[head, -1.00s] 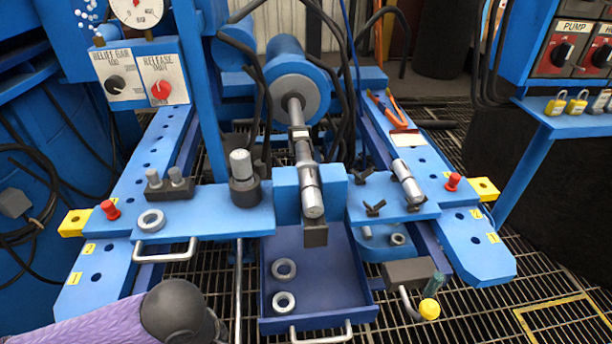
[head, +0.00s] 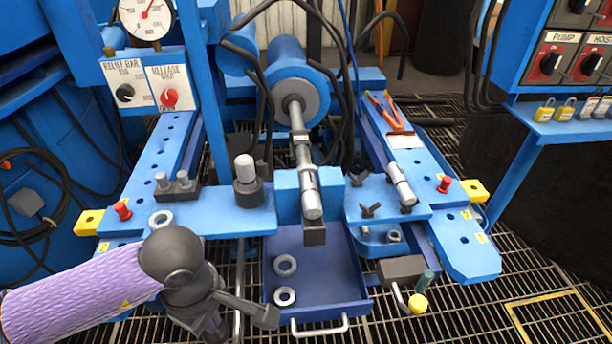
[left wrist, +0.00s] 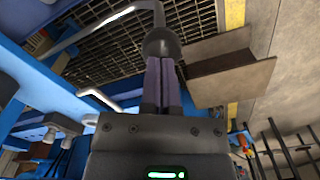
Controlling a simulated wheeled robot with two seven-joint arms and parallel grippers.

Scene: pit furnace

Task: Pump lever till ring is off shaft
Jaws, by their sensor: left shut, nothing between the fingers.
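The steel shaft (head: 299,120) comes out of the blue cylinder (head: 294,95) toward me in the head view. A pale ring-like band (head: 301,138) is around it, and a thicker silver end piece (head: 312,200) is at its near end. A thin upright silver rod (head: 239,262), perhaps the lever, stands left of the tray. My left gripper (head: 215,325) is low beside this rod. In the left wrist view, its fingers (left wrist: 162,85) are together and empty, pointing at a dark rounded knob (left wrist: 162,42) on a rod. I cannot tell whether they touch it. My right gripper is out of view.
The blue tray (head: 330,275) holds two loose rings (head: 285,265). A dark block (head: 401,271) with a yellow-knobbed handle (head: 417,303) is right of it. A gauge (head: 146,16) and the red release knob (head: 169,98) are at upper left. Metal grating lies below.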

